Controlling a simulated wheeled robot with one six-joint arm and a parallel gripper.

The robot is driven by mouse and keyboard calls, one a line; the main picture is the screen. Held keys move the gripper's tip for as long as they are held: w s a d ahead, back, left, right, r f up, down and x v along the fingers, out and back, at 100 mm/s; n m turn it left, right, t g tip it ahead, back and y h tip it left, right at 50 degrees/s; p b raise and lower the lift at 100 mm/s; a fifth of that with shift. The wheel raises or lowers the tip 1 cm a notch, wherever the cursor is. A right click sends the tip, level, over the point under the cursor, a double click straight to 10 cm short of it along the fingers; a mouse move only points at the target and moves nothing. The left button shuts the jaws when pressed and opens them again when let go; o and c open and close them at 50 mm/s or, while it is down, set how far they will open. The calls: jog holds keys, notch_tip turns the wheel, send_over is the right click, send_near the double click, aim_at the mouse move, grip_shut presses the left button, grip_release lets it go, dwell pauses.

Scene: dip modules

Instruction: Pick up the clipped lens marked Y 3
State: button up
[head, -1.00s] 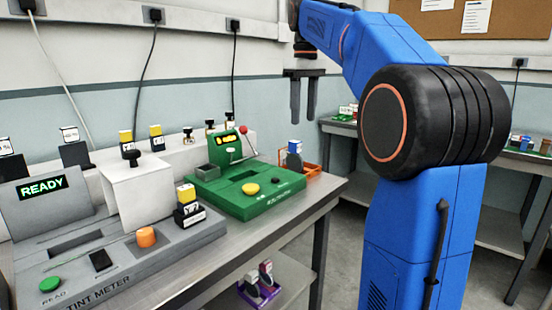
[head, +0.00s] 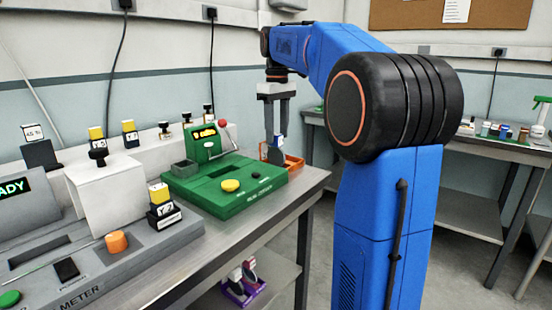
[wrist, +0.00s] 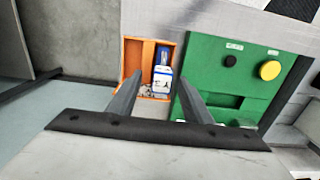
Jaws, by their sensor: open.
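A clipped lens with a blue body and a white label stands in the orange tray (head: 294,162) at the far end of the bench. In the wrist view the lens (wrist: 162,78) shows its label turned around, with dark characters that look like Y 3. My gripper (head: 276,138) is open and points down over the tray, its fingertips close to the lens. In the wrist view the lens appears between my two fingertips (wrist: 159,80). I cannot tell whether they touch it. In the head view the fingers partly hide the lens (head: 280,144).
The green machine (head: 225,185) with a yellow button stands right beside the tray. A grey tint meter (head: 110,250) and several yellow-topped modules fill the near bench. A purple holder (head: 240,290) sits on the lower shelf.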

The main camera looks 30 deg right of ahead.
aim_at(276, 151)
jog(key=shift+a+f, duration=0.2)
jog(key=shift+f, duration=3.1)
jog(key=c, duration=1.1)
